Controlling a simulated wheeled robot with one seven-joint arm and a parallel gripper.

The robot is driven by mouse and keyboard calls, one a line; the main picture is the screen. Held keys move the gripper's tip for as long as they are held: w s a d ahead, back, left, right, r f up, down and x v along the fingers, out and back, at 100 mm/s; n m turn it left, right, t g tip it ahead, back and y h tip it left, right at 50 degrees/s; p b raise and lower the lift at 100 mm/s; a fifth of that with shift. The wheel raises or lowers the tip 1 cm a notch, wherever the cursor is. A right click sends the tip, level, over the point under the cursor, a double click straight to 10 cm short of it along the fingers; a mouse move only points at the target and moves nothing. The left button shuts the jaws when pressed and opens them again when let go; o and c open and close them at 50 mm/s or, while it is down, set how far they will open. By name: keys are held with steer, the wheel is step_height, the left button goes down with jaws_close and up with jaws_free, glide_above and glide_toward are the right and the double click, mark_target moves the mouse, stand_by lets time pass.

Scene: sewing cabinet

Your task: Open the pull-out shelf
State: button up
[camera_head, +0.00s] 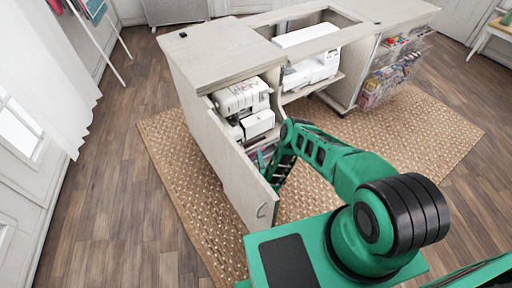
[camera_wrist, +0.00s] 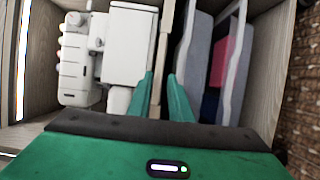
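The pull-out shelf shows in the wrist view as a pale board edge (camera_wrist: 160,50) running up the picture, between a white overlock machine (camera_wrist: 128,45) and grey bins. In the head view the machine (camera_head: 243,97) sits inside the left compartment of the cabinet (camera_head: 200,80). My gripper (camera_wrist: 161,82) has its two green fingers on either side of the board edge, close to it. I cannot tell whether both fingers touch it.
The compartment's door (camera_head: 245,187) with a ring handle stands swung open towards me, close beside my arm. Grey bins (camera_wrist: 235,60), one with pink contents, lie below the shelf. A white sewing machine (camera_head: 312,68) stands to the right. A woven rug (camera_head: 420,125) covers the floor.

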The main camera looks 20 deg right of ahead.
mark_target(257, 145)
steer(key=w, duration=0.7)
steer(key=shift+w+d, duration=0.3)
steer(key=shift+w, duration=0.05)
jaws_close()
